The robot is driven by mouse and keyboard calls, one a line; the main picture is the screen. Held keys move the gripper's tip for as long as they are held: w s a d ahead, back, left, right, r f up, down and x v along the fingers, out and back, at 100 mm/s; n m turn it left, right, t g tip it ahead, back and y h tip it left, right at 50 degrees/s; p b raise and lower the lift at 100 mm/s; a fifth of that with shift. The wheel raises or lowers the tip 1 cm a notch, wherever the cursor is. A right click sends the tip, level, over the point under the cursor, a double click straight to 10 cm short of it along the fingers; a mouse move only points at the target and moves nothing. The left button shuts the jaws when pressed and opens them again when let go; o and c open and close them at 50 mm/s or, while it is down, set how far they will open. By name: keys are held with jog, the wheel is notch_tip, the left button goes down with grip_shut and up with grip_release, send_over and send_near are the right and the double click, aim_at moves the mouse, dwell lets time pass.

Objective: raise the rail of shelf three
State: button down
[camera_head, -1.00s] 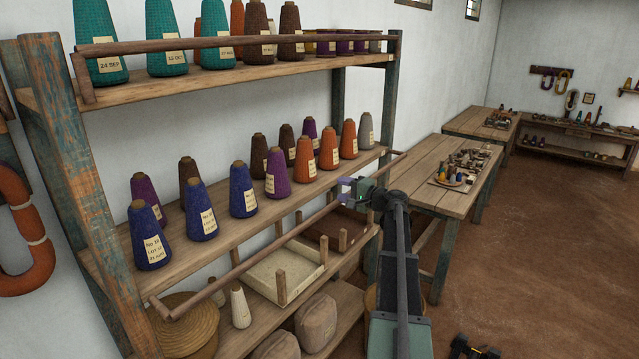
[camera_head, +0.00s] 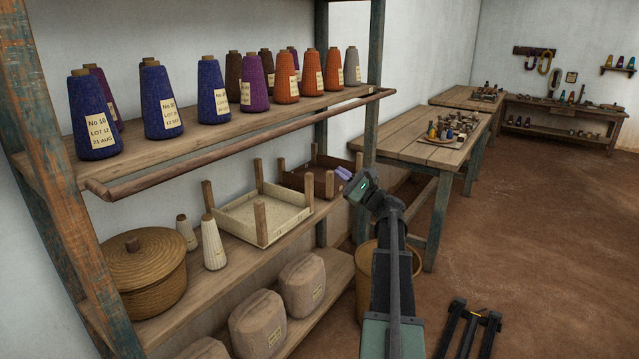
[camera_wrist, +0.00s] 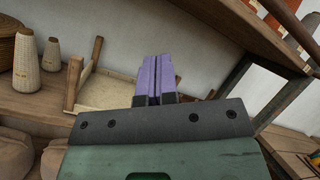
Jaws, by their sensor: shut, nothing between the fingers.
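The wooden rail (camera_head: 240,146) runs along the front of the shelf (camera_head: 150,150) that carries the yarn cones. It sits low, about level with the shelf's front edge and a little out from it, not above the board. Part of a round brown bar, probably this rail (camera_wrist: 304,36), shows at the upper right of the wrist view. My gripper (camera_head: 345,174) is below the rail's right part, apart from it, in front of the lower shelf. Its purple fingers (camera_wrist: 158,78) are shut together and empty. The shelves bear no numbers that I can see.
Blue, purple, brown, orange and grey cones (camera_head: 213,92) stand behind the rail. Below are a cream tray with posts (camera_head: 262,222), a dark tray (camera_head: 300,180), a lidded basket (camera_head: 145,272) and wrapped bundles (camera_head: 302,284). A table (camera_head: 410,145) stands right.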

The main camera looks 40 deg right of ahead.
jog(key=w+a+r+m+t+p, duration=0.2)
jog(key=w+r+m+p, duration=0.5)
jog(key=r+p, duration=0.4)
jog(key=shift+a+r+m+y+p, duration=0.25)
jog(key=shift+r+m+y+p, duration=0.1)
jog(key=shift+p, duration=0.2)
